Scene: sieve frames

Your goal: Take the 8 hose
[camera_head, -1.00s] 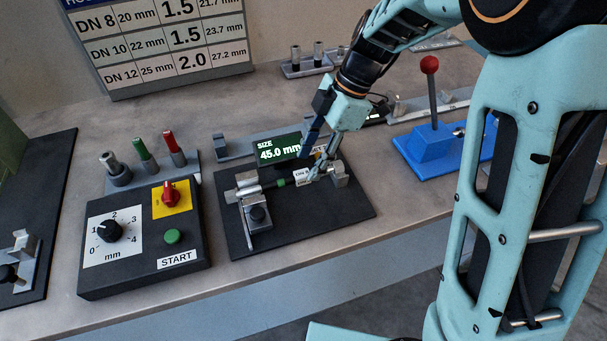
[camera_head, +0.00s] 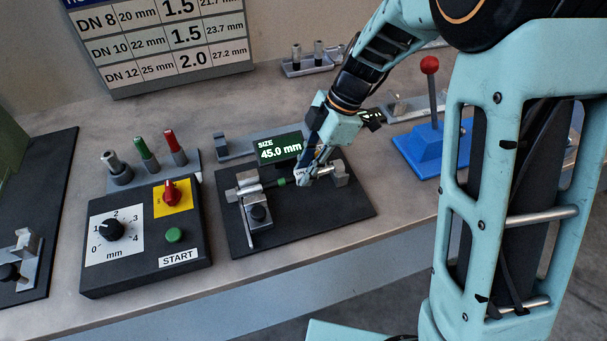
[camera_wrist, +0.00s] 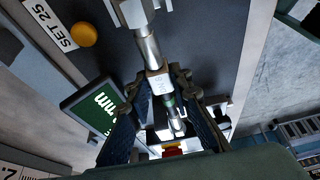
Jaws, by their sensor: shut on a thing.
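The hose (camera_head: 271,184) lies across a fixture on a black base plate (camera_head: 310,222). It has a dark body, a green band and a white label; earlier the label read DN 8. In the wrist view the hose (camera_wrist: 158,82) runs lengthwise between my fingers, its label at the fingertips. My gripper (camera_head: 303,177) is shut on the hose near the label; it also shows in the wrist view (camera_wrist: 159,78). The fingers hide the label in the head view. I cannot tell whether the hose is lifted off its supports.
A display (camera_head: 279,149) reading 45.0 mm stands just behind the hose. A black control box (camera_head: 145,240) with dial, red switch and START button is at left. A blue lever block (camera_head: 420,150) is at right. A rack with coloured pins (camera_head: 150,172) stands behind the box.

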